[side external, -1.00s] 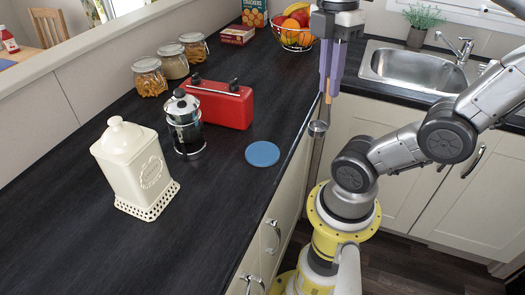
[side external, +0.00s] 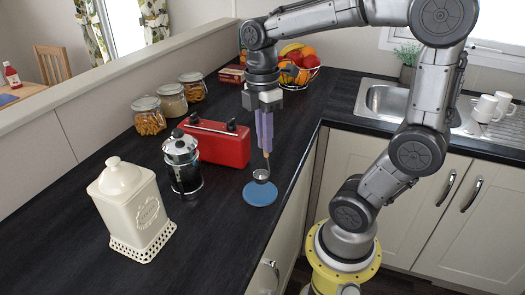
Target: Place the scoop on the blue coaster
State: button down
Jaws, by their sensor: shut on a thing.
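My gripper (side external: 266,148) points down over the right part of the dark counter, shut on the scoop's handle. The scoop (side external: 261,176) has a small round metal bowl that hangs below my fingers. In the picture the bowl overlaps the far edge of the blue coaster (side external: 260,194). I cannot tell whether the bowl touches the coaster or is just above it. The coaster is a flat blue disc near the counter's front edge, and most of its top shows bare.
A French press (side external: 183,163) and a cream canister (side external: 133,211) stand further left. Glass jars (side external: 171,100) and a fruit basket (side external: 297,72) are behind. Counter around the coaster is clear.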

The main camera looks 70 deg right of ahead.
jog(key=shift+w+d+f, duration=0.1)
jog(key=shift+w+f, duration=0.05)
jog(key=shift+f, duration=0.8)
jog(key=shift+w+f, duration=0.15)
jog(key=shift+f, duration=0.9)
jog(key=c, duration=0.9)
grip_release()
